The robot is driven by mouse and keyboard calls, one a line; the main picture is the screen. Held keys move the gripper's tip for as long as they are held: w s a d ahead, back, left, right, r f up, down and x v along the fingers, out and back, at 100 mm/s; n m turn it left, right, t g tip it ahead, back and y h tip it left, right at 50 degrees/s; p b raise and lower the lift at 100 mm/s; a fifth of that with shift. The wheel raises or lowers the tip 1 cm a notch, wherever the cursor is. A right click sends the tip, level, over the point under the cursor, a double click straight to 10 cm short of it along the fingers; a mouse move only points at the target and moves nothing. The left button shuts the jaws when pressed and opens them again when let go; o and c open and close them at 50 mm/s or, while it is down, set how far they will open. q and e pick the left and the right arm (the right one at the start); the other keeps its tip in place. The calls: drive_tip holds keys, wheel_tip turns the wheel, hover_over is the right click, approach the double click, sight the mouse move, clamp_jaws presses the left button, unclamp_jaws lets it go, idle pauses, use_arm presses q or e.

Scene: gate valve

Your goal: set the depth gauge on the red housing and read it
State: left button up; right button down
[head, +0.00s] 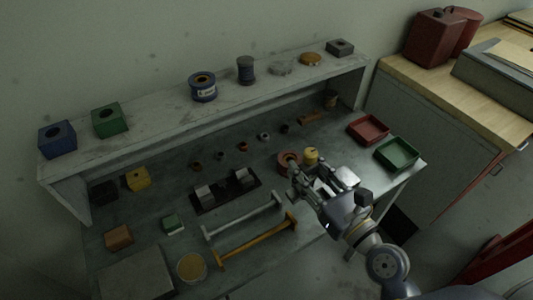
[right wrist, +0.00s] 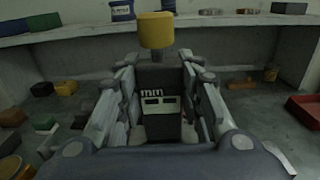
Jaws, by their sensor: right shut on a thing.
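My right gripper (head: 298,185) is shut on the depth gauge, over the right part of the bench. In the right wrist view the gauge (right wrist: 160,104) has a dark body with a pale panel, a metal stem and a yellow cylindrical top, and stands upright between the fingers (right wrist: 160,120). The gauge's yellow top (head: 311,156) also shows in the head view. The round red housing (head: 287,158) appears right beside the gauge and the fingertips. I cannot tell whether the gauge touches it. The gauge hides the housing in the right wrist view. The panel's reading is too small to tell. My left gripper is out of view.
A dark fixture with two metal blocks (head: 226,190) lies left of the gripper. A grey bar handle (head: 241,216) and a yellow one (head: 254,238) lie in front. Red (head: 368,129) and green (head: 397,154) trays stand right. A raised shelf (head: 150,134) runs along the back.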

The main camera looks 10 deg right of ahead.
drive_tip(key=w+f, duration=0.1)
drive_tip(key=w, duration=0.4)
drive_tip(key=w+f, duration=0.2)
drive_tip(key=w, duration=0.3)
drive_tip(key=w+d+f+p, duration=0.1)
drive_tip(key=w, duration=0.4)
drive_tip(key=shift+w+f, duration=0.15)
drive_tip(key=shift+f, duration=0.25)
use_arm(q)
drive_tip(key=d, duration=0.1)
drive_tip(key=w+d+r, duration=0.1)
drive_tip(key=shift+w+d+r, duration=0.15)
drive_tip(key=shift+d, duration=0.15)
